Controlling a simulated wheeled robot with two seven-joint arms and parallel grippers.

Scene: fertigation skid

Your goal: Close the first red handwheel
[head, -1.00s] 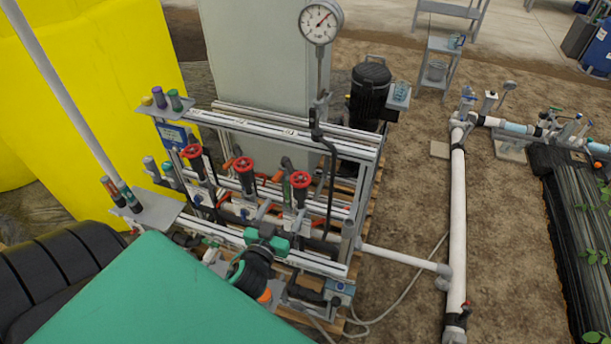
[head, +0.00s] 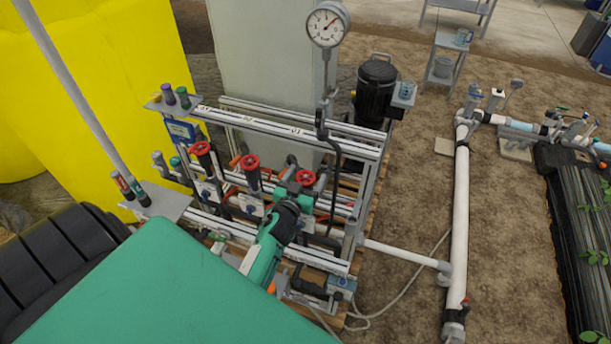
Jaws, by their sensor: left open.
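Three red handwheels stand in a row on the skid's pipe frame: the left one (head: 201,148), the middle one (head: 250,161) and the right one (head: 305,177). Each sits on a valve stem; how far each is turned cannot be read. My left gripper (head: 299,192) is at the end of my green and black arm, just in front of and below the right handwheel in the picture. It looks open and empty; its fingertips are small and partly hidden by my wrist. It is clear of the left handwheel. Whether it touches the right one cannot be told. My right gripper is not in view.
A grey metal frame (head: 290,130) with rails surrounds the valves. A pressure gauge (head: 326,24) rises above it. Behind are a black motor (head: 376,90) and a yellow tank (head: 90,80). A white pipe (head: 460,220) runs over bare soil at the right.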

